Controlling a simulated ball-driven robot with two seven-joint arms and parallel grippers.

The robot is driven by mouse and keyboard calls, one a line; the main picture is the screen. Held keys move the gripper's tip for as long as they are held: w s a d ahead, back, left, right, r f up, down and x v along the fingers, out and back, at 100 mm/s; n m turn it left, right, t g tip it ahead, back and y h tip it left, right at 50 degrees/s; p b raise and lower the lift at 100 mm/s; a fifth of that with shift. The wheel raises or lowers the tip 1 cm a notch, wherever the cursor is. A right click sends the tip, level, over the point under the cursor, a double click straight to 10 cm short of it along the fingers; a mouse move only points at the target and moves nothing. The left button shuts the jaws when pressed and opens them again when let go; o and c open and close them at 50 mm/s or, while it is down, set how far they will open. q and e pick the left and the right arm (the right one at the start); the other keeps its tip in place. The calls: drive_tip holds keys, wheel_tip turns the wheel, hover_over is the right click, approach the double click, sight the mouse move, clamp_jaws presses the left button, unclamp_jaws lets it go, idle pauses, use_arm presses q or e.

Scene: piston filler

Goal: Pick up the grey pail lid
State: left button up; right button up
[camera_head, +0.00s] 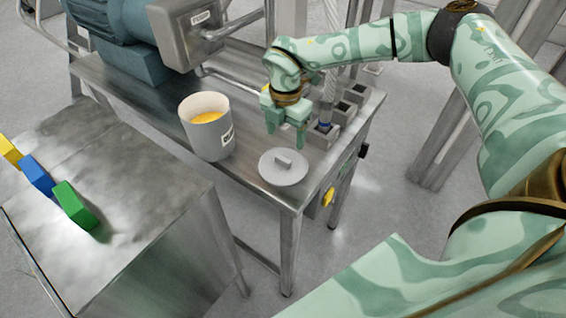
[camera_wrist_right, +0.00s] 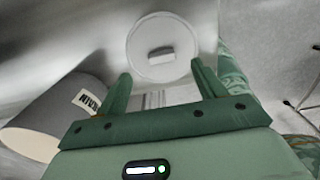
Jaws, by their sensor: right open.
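The grey pail lid (camera_head: 284,172) is a round disc with a raised block handle. It lies flat on the front corner of the metal table (camera_head: 254,187). It also shows in the right wrist view (camera_wrist_right: 140,41), beyond the fingertips. My right gripper (camera_head: 286,137) is open and empty, above the table and just behind the lid. In the right wrist view my right gripper (camera_wrist_right: 160,78) has its fingers spread, with the lid handle (camera_wrist_right: 160,54) seen between and past them. The grey pail (camera_head: 207,138) stands open left of the lid, with yellow contents. My left gripper is not in view.
Dark-topped square blocks (camera_head: 324,134) stand on the table right of my gripper. A blue machine (camera_head: 110,35) stands behind. At left, a separate metal cabinet (camera_head: 120,185) carries yellow, blue and green blocks (camera_head: 75,205). A yellow knob (camera_head: 328,196) sits on the table's right side.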

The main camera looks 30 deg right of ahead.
sight(283, 159)
wheel_tip(283, 159, down, 2)
drive_tip(key=shift+f, duration=0.25)
drive_tip(key=f, duration=0.3)
drive_tip(key=a+f, duration=0.1)
drive_tip(key=f, duration=0.1)
drive_tip(key=shift+s+f+p, duration=0.25)
drive_tip(key=shift+f+p, duration=0.1)
drive_tip(key=c, duration=1.1)
